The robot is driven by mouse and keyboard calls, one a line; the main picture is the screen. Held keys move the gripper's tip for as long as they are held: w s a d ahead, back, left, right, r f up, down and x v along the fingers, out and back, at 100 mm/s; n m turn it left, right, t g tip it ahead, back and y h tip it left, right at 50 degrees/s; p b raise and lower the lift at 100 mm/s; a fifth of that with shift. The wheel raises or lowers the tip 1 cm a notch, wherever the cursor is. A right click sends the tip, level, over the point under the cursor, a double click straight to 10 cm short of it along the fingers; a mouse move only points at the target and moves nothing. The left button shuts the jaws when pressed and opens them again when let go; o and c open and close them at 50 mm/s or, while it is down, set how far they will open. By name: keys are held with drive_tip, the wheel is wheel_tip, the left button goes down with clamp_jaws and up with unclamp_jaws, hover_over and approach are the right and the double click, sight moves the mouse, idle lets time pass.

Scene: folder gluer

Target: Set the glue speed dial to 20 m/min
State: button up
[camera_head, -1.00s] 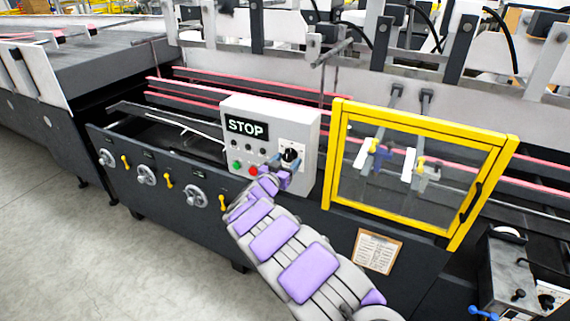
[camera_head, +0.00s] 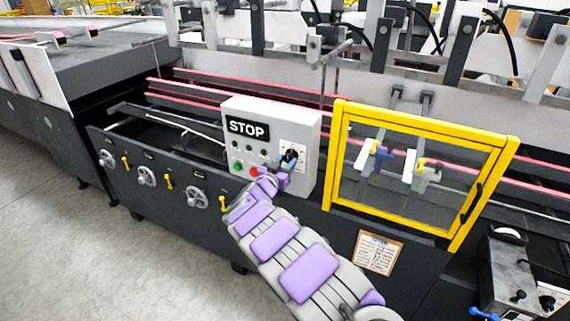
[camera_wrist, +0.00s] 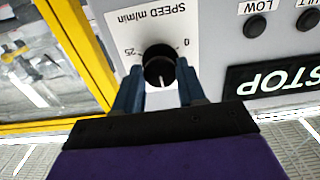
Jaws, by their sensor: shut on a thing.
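The glue speed dial (camera_head: 290,156) is a black round knob on the right side of the grey control box (camera_head: 306,181). In the wrist view the dial (camera_wrist: 160,66) sits under a "SPEED m/min" label, seen upside down, with 0 and 25 readable at its sides. A white pointer line shows on the knob, toward the bottom of that view. My gripper (camera_wrist: 158,88) is shut on the dial, one dark blue finger on each side. In the head view my gripper (camera_head: 287,166) reaches the box from below. The fingers hide the other scale marks.
The box carries a STOP display (camera_head: 247,128), a green button (camera_head: 237,167), a red button (camera_head: 254,172) and small black knobs. A yellow-framed clear guard (camera_head: 335,150) stands just right of the box. Handwheels (camera_head: 196,197) line the machine front at left.

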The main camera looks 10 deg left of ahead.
drive_tip(key=shift+a+m, duration=0.1)
drive_tip(key=shift+m, duration=0.4)
idle(0.3)
drive_tip(key=shift+m+p, duration=0.3)
drive_tip(key=shift+m, duration=0.3)
drive_tip(key=m, duration=0.2)
drive_tip(key=shift+a+f+m, duration=0.1)
drive_tip(key=shift+m, duration=0.2)
drive_tip(key=m+b, duration=0.1)
drive_tip(key=m, duration=0.2)
drive_tip(key=shift+m, duration=0.3)
drive_tip(key=shift+m+b, duration=1.15)
drive_tip(key=shift+m, duration=0.45)
drive_tip(key=o, duration=1)
drive_tip(key=shift+w, duration=0.1)
drive_tip(key=shift+c, duration=0.2)
drive_tip(key=shift+o, duration=0.5)
